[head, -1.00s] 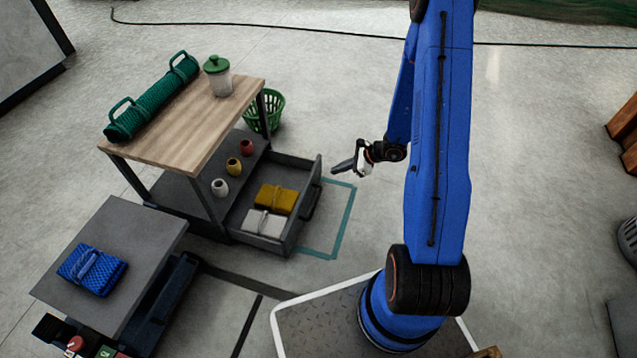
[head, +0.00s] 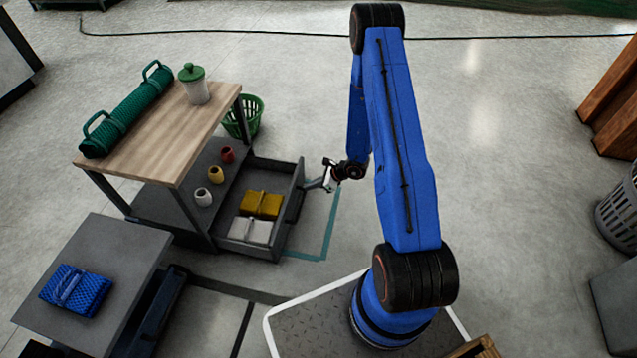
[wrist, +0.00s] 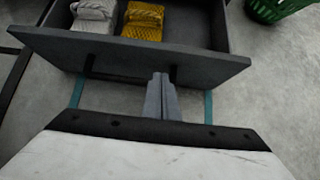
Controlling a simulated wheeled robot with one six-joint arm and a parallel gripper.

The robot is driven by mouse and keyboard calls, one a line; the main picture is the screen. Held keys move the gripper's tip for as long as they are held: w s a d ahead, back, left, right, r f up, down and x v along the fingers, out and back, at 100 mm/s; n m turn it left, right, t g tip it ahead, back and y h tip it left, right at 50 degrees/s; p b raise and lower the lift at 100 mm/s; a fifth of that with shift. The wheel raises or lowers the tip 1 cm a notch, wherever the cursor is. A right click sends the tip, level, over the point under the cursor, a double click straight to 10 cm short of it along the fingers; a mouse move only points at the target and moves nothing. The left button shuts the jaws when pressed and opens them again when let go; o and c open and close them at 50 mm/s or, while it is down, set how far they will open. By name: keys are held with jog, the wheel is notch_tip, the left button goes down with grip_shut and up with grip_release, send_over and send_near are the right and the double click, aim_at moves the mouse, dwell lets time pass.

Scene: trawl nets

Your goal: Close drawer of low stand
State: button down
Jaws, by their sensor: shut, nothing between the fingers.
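The stand with a wooden top (head: 165,125) has a grey drawer pulled out low on its right side. The drawer's front panel (head: 292,208) faces right, with a dark handle on its outer face; the panel also shows in the wrist view (wrist: 110,50). Inside lie a yellow folded net (head: 261,204) and a white one (head: 249,230). My gripper (head: 309,185) is shut and empty, its fingertips at the outer face of the front panel. In the wrist view the shut fingers (wrist: 160,82) point at the panel near its middle; whether they touch it I cannot tell.
Three small cups, one yellow (head: 216,174), stand on the lower shelf. A green basket (head: 242,118) stands behind the drawer. A grey table (head: 125,250) with a blue net (head: 75,290) is at front left.

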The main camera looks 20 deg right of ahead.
aim_at(294, 187)
jog(key=shift+w+a+f, duration=0.1)
jog(key=shift+w+a, duration=0.55)
jog(key=shift+a, duration=0.25)
jog(key=shift+w+a+f, duration=0.1)
jog(key=shift+w+a, duration=0.55)
jog(key=shift+a, duration=0.2)
jog(key=shift+a, duration=0.15)
jog(key=w+a, duration=1.3)
jog(key=a, duration=0.5)
jog(key=shift+w, duration=0.1)
jog(key=shift+d, duration=0.1)
